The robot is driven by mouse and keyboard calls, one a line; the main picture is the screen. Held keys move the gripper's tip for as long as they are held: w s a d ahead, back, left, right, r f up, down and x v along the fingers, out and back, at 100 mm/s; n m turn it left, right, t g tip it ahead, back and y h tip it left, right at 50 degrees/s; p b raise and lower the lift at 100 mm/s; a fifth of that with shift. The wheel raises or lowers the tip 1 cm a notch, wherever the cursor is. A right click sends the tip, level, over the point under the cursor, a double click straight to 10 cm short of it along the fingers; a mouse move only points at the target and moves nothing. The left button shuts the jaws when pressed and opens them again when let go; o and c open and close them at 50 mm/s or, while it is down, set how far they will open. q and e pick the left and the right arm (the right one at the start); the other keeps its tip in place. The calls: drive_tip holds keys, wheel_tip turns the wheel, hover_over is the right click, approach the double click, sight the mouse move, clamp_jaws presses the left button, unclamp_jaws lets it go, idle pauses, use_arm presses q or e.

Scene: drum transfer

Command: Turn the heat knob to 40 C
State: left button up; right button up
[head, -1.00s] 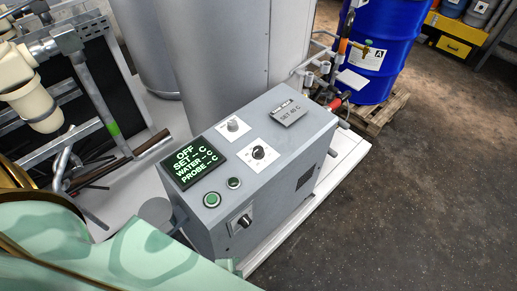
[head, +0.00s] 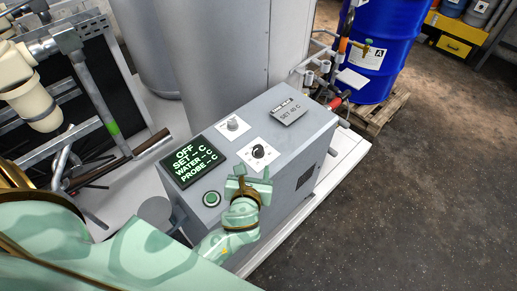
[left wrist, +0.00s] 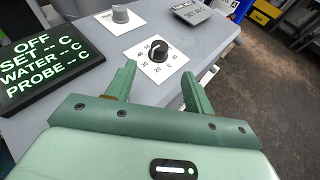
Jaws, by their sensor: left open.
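The heat knob is likely the black knob (head: 258,151) on a white scale plate on top of the grey control box (head: 310,150). In the left wrist view the black knob (left wrist: 158,50) shows numbers around it. My left gripper (head: 256,175) is open, just in front of the knob and apart from it. In the left wrist view its two fingers (left wrist: 158,82) point toward the knob with nothing between them. The display (head: 193,161) reads OFF, with dashes for SET, WATER and PROBE. A plate (head: 289,114) reads "SET 40 C". My right gripper is not in view.
A grey knob (head: 232,124) sits on a second white plate behind the black one. A green button (head: 211,198) is at the box's front left. A large grey tank (head: 215,50) stands behind. A blue drum (head: 385,45) stands on a pallet; open floor lies at right.

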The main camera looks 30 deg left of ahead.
sight(258, 150)
use_arm(q)
drive_tip(key=b+x, duration=0.1)
drive_tip(key=x, duration=0.4)
drive_tip(key=b+x, duration=0.2)
drive_tip(key=x, duration=0.4)
drive_tip(key=shift+w+a+f, duration=0.1)
drive_tip(key=shift+w+f, duration=0.05)
drive_tip(key=shift+f, duration=0.2)
drive_tip(key=shift+w+a+f, duration=0.1)
drive_tip(key=shift+w+a, duration=0.1)
drive_tip(key=shift+w, duration=0.3)
drive_tip(key=c, duration=1)
